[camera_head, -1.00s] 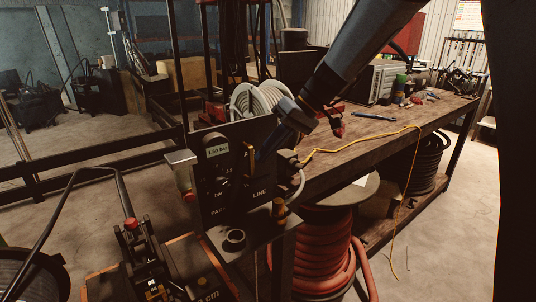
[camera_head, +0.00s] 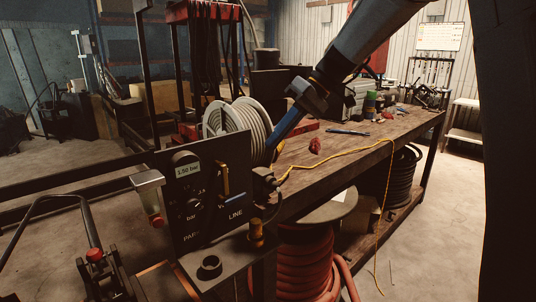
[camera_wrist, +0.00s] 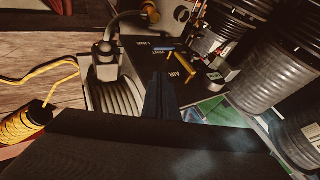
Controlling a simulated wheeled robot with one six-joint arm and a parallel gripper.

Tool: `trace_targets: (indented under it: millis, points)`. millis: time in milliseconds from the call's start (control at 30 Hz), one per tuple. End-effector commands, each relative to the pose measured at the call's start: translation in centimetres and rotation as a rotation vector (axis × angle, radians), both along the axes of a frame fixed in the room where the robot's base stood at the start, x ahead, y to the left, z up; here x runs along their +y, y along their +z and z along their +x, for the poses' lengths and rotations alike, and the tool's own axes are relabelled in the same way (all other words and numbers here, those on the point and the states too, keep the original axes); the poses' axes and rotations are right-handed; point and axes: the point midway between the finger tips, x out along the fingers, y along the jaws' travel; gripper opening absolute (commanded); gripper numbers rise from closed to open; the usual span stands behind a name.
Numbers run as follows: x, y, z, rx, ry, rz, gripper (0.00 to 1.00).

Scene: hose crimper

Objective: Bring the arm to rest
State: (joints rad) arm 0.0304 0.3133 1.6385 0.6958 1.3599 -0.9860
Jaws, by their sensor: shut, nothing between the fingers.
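My gripper (camera_head: 272,144) hangs at the end of my arm, which comes in from the upper right. Its fingers are shut, point down and left, and hold nothing. It appears at the right edge of the dark control panel (camera_head: 186,226), in front of the white hose coil; the exact gap cannot be told. In the wrist view the closed dark fingers (camera_wrist: 161,78) show in the middle, with the panel (camera_wrist: 145,48) and its yellow lever (camera_wrist: 182,54) beyond them.
The workbench (camera_head: 345,155) runs to the back right, with a yellow cord (camera_head: 335,153) across it. A white hose coil (camera_head: 238,122) stands behind the panel. A red hose reel (camera_head: 302,262) sits below the bench. Floor at the right is open.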

Motion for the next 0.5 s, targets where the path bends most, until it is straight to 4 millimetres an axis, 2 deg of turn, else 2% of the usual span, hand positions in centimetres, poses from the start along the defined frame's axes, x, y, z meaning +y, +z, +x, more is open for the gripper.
trace_targets:
  millis: [133, 233, 367, 500]
  points:
    - [-0.8, 0.1, -0.1, 0.008, -0.014, -0.012, 0.0]
    - [-1.6, -2.0, -1.3, 0.047, -0.073, -0.067, 0.0]
    - [-4.0, -7.7, -4.7, 0.128, -0.227, -0.219, 0.0]
    - [-7.5, -14.5, -10.2, 0.183, -0.417, -0.409, 0.0]
